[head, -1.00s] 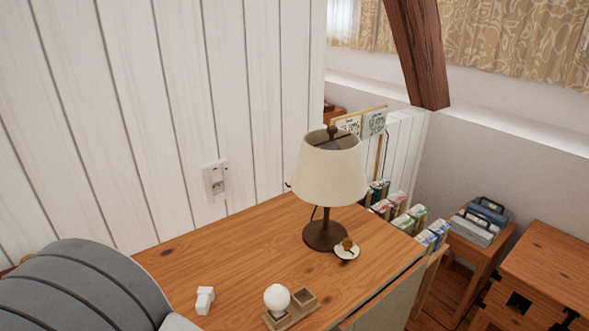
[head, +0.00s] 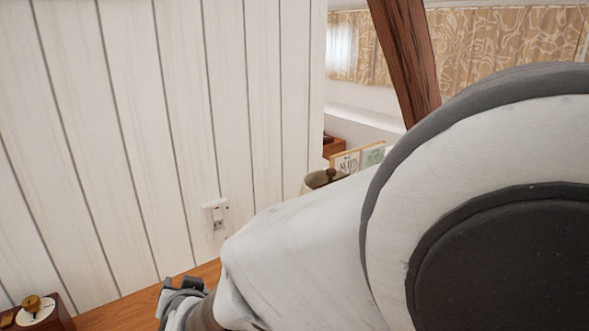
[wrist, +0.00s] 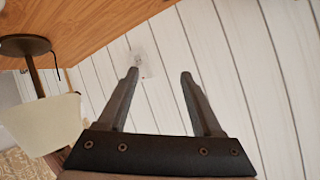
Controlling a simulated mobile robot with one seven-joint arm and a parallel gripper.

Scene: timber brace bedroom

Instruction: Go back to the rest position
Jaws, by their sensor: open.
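My gripper (wrist: 159,76) is open and empty in the wrist view, its two dark fingers spread apart in front of the white plank wall. In the head view, the end of my arm shows near the bottom, partly cut off, above the wooden desk (head: 125,313). My white and grey arm covers the right and lower middle of that view and hides most of the desk.
A table lamp (wrist: 45,122) appears tilted at the left of the wrist view; its shade top (head: 318,180) peeks past my arm in the head view. A white wall socket (head: 217,214) is behind. A wooden box with a brass knob (head: 35,303) is lower left.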

